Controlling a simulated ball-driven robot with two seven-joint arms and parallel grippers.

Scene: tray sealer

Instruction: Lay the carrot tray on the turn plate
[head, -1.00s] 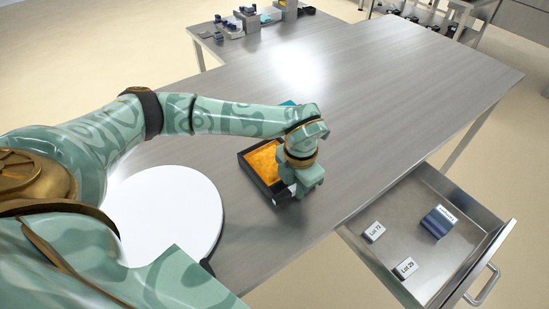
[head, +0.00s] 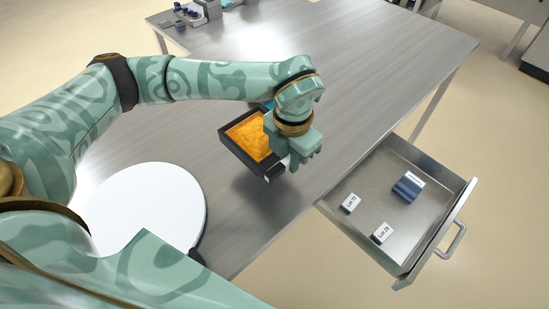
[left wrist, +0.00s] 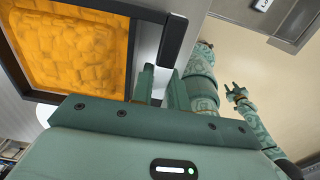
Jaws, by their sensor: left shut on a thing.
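The carrot tray (head: 236,148) is a black rectangular tray filled with orange carrot. My left gripper (head: 290,162) is shut on its near right rim and holds it over the steel table, with a shadow below it. In the left wrist view the orange filling (left wrist: 70,45) takes up the upper left, and the left gripper's fingers (left wrist: 160,85) are at the tray's edge. The turn plate (head: 150,208) is a white round disc at the lower left, empty where it shows and partly hidden by my arm. My right gripper (left wrist: 236,92) shows small in the left wrist view, its fingers apart.
An open steel drawer (head: 400,225) sticks out at the right, with a blue block (head: 408,186) and two labelled blocks, Lot 72 (head: 349,203) and Lot 29 (head: 382,233). Small devices (head: 190,14) stand at the table's far end. The table (head: 370,70) beyond the tray is clear.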

